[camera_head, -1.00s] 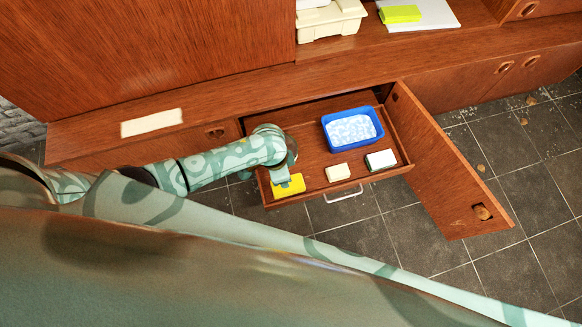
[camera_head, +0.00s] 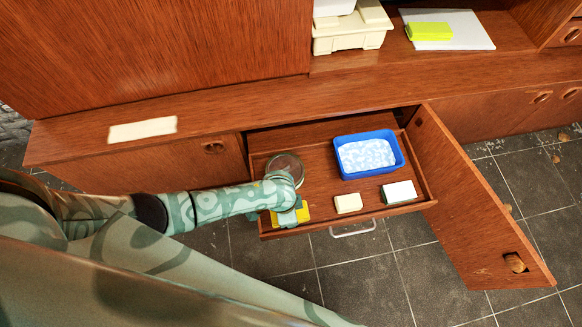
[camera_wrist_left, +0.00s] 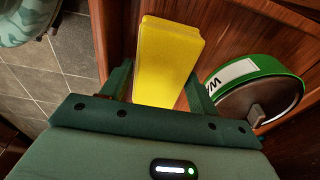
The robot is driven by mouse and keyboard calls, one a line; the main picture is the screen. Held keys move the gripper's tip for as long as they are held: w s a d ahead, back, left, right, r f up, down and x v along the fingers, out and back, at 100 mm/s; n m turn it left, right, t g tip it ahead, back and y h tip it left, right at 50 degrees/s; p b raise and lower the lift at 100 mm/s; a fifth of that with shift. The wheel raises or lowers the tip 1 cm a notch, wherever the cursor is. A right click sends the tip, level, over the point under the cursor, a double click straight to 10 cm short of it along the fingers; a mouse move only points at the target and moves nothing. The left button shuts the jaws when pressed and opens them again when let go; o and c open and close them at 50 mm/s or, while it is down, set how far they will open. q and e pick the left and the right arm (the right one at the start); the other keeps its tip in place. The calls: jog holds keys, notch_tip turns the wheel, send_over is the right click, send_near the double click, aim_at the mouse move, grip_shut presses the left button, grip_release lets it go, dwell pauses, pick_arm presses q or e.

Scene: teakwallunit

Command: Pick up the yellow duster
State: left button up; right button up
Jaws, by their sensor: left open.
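The yellow duster (camera_head: 304,211) lies in the front left corner of the open drawer, partly hidden by my left gripper (camera_head: 290,215). In the left wrist view the duster (camera_wrist_left: 167,50) is a yellow block reaching back between the two dark green fingers of my left gripper (camera_wrist_left: 158,85). The fingers are apart, one on each side of the duster. I cannot tell whether either touches it. My right gripper is not in view.
A round tin with a green rim (camera_wrist_left: 258,85) lies close to the right finger. The drawer (camera_head: 330,215) also holds a blue tub (camera_head: 345,160), a cream block (camera_head: 348,203) and a white block (camera_head: 399,192). An open cabinet door (camera_head: 480,215) stands to the right.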

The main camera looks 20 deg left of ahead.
pick_arm(q)
jog(key=shift+r, duration=0.1)
jog(key=c, duration=0.6)
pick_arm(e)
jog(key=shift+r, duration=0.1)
pick_arm(q)
jog(key=shift+r, duration=0.25)
jog(key=r+p, duration=0.2)
jog(key=s+r+p, duration=0.1)
jog(key=r+p, duration=0.1)
jog(key=r, duration=0.1)
jog(key=shift+s+d+r+p, duration=0.1)
jog(key=shift+s+r+p, duration=0.15)
jog(key=shift+p, duration=0.15)
jog(key=s+r+p, duration=0.2)
jog(key=s, duration=0.2)
jog(key=s+r+p, duration=0.2)
jog(key=s+p, duration=0.1)
jog(key=s, duration=0.1)
jog(key=s+d+r+p, duration=0.1)
jog(key=s+r+p, duration=0.2)
jog(key=s, duration=0.1)
jog(key=shift+s, duration=0.25)
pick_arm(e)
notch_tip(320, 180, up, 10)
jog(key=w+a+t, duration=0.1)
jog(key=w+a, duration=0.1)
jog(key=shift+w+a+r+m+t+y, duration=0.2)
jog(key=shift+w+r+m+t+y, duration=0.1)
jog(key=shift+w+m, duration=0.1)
